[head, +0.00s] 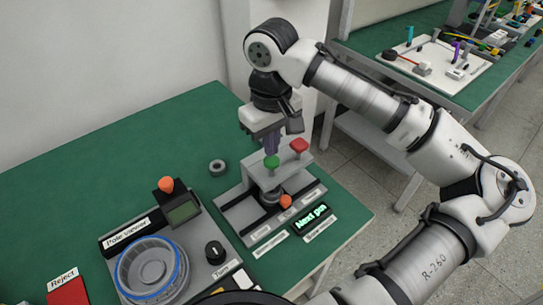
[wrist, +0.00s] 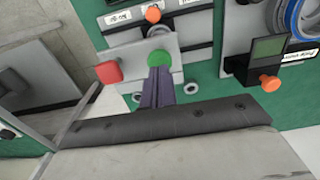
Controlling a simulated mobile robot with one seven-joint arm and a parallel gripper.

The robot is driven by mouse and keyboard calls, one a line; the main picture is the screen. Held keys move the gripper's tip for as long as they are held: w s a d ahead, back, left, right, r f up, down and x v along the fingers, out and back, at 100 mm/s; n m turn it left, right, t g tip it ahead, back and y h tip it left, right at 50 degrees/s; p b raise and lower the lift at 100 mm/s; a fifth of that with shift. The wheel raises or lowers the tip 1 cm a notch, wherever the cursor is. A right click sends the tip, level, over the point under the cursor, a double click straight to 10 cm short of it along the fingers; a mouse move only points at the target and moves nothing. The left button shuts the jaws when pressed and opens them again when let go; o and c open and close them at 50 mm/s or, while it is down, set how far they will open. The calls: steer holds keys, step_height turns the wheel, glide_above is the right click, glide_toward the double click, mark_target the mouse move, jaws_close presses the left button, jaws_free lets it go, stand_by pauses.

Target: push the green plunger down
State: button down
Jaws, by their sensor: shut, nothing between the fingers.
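The green plunger (head: 271,162) is a round green knob on top of a grey press block (head: 262,179) in the head view. It also shows in the wrist view (wrist: 159,58), just beyond the fingertips. My gripper (head: 271,150) is shut and empty, pointing down right above the plunger. In the wrist view its purple-grey fingers (wrist: 158,72) overlap the near edge of the green knob. I cannot tell whether they touch it. The lower part of the press holds a dark round piece (head: 269,197).
A red knob (head: 299,145) stands on the block beside the plunger. An orange knob (head: 285,201) and a lit "Next pin" display (head: 311,219) are in front. A pole viewer with a blue-rimmed bowl (head: 178,268) stands left. A grey ring (head: 217,167) lies on the green table.

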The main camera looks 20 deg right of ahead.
steer(key=shift+r+p, duration=2)
steer(key=shift+r, duration=0.45)
